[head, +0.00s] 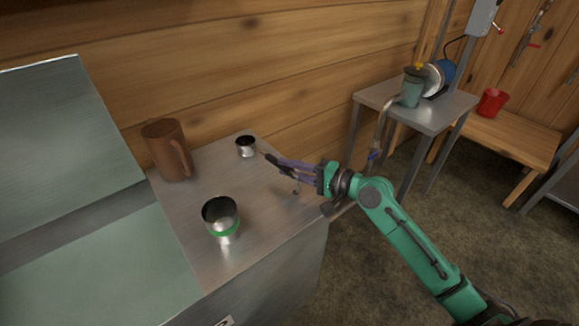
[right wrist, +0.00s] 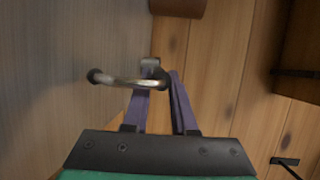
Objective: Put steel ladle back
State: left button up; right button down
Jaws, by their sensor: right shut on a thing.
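The steel ladle shows in the head view as a small steel cup (head: 246,147) with a dark inside, by the wall end of the steel counter. A thin handle seems to run from it toward my right gripper (head: 271,159). In the right wrist view, a curved metal rod with dark ends (right wrist: 122,81), apparently the ladle's handle, crosses the purple fingers of my right gripper (right wrist: 158,80). The gripper is shut on it, low over the counter. The exact grip point is hard to see. My left gripper is not in view.
A steel cup with a green band (head: 220,217) stands on the steel counter (head: 185,245). A brown mug (head: 167,150) stands near the wooden wall. A side table (head: 440,113) holds a teal container (head: 411,90). A red bucket (head: 492,102) sits on a wooden bench.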

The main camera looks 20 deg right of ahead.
jog(key=c, duration=0.6)
grip_release()
jog(key=shift+c, duration=0.2)
